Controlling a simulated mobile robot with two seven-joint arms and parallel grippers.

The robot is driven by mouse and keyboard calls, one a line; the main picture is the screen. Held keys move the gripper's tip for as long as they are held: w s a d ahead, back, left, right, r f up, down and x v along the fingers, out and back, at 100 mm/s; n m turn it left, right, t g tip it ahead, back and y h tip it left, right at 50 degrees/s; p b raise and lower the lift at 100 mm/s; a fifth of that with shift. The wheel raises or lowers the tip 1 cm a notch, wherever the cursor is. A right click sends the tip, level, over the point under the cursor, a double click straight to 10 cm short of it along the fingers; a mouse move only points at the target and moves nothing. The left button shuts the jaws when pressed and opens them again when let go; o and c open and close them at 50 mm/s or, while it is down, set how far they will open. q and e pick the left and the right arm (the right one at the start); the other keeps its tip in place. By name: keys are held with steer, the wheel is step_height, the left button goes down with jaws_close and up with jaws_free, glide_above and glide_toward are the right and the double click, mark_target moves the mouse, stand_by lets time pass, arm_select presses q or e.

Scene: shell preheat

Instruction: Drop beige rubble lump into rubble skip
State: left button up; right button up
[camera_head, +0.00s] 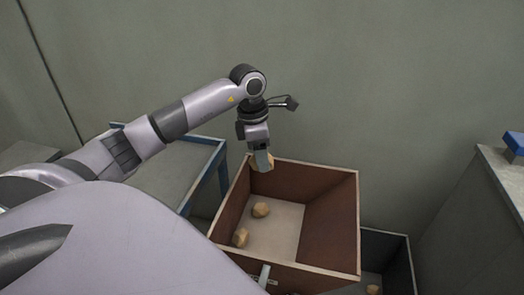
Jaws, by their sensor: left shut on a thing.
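My left gripper (263,160) is shut on a beige rubble lump (258,165). It holds the lump at the upper left corner of a brown, open-topped box (333,214), level with or a little above the rim. The gripper points down and hides part of the lump. Two more beige lumps lie on the pale floor of the box, one near the middle (261,209) and one near the lower left corner (240,237). I cannot tell from the picture whether this box is the rubble skip. My right gripper is not in view.
A dark open bin (397,262) stands lower right of the brown box, with a small beige lump (372,289) in it. A blue-framed table (176,168) is at the left. A grey cabinet (488,210) with a blue object (514,142) stands at the right. A wall (400,80) closes the back.

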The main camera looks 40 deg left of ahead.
arm_select(q)
step_height(320, 180, down, 6)
steer(key=b, duration=0.4)
steer(key=o, duration=1.2)
steer(key=shift+r, duration=0.1)
steer(key=shift+s+a+r, duration=0.1)
steer(key=shift+s+r, duration=0.05)
steer(key=shift+r, duration=1)
steer(key=shift+s+a+r, duration=0.1)
steer(key=shift+a+r, duration=0.05)
steer(key=shift+r, duration=1.05)
steer(key=shift+s+a+r, duration=0.1)
steer(key=shift+s+r, duration=0.05)
steer(key=shift+r, duration=1)
steer(key=shift+s, duration=0.1)
